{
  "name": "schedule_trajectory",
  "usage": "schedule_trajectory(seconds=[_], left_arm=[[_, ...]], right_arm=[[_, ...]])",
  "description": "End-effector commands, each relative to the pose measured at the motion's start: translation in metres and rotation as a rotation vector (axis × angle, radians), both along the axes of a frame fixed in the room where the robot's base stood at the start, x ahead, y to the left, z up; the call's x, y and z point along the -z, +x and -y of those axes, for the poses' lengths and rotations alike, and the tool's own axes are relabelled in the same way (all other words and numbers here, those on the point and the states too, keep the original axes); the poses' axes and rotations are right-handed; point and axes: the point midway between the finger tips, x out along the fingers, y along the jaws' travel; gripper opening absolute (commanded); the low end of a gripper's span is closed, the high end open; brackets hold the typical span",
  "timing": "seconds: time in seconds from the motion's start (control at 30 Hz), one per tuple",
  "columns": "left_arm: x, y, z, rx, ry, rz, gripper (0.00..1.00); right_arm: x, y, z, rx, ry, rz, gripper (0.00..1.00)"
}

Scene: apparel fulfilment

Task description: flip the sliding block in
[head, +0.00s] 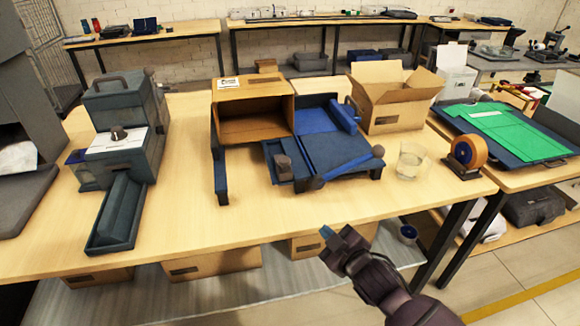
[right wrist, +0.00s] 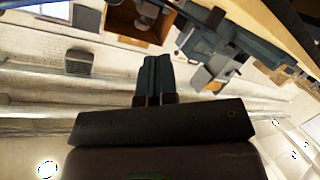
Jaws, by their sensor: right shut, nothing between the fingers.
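A blue fixture (head: 335,152) stands in the middle of the table, with a flat blue bed and a blue bar ending in a round grey knob (head: 378,151). A small dark grey block (head: 283,167) stands upright in the shallow tray at the fixture's front left; I take it for the sliding block, but cannot be sure. My right gripper (head: 327,232) is just off the table's front edge, below and apart from the fixture. Its blue fingers are together and empty, as the right wrist view also shows (right wrist: 156,75). My left gripper is not in view.
An open cardboard box (head: 392,97) stands behind the fixture at right, and another brown box (head: 252,108) lies at its left. A glass (head: 410,160) and an orange tape roll (head: 468,152) stand to the right. A grey machine (head: 120,130) stands left.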

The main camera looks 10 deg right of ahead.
Motion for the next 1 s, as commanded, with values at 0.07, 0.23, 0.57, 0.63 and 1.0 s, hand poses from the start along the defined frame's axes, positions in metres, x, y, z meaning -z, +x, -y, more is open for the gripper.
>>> schedule_trajectory(seconds=[0.07,0.23,0.57,0.63,1.0], left_arm=[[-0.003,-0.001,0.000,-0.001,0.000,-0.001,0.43],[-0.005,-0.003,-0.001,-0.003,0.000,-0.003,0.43],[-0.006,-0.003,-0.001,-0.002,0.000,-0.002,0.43],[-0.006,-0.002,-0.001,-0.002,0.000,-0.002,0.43],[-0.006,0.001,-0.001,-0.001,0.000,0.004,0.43]], right_arm=[[-0.021,0.020,-0.009,-0.057,-0.165,0.072,0.00],[-0.047,0.048,-0.022,-0.147,-0.539,0.202,0.00],[-0.069,0.076,-0.031,-0.251,-1.210,0.381,0.00],[-0.070,0.079,-0.031,-0.268,-1.346,0.408,0.00],[-0.052,0.080,-0.025,-0.367,-2.001,0.474,0.00]])
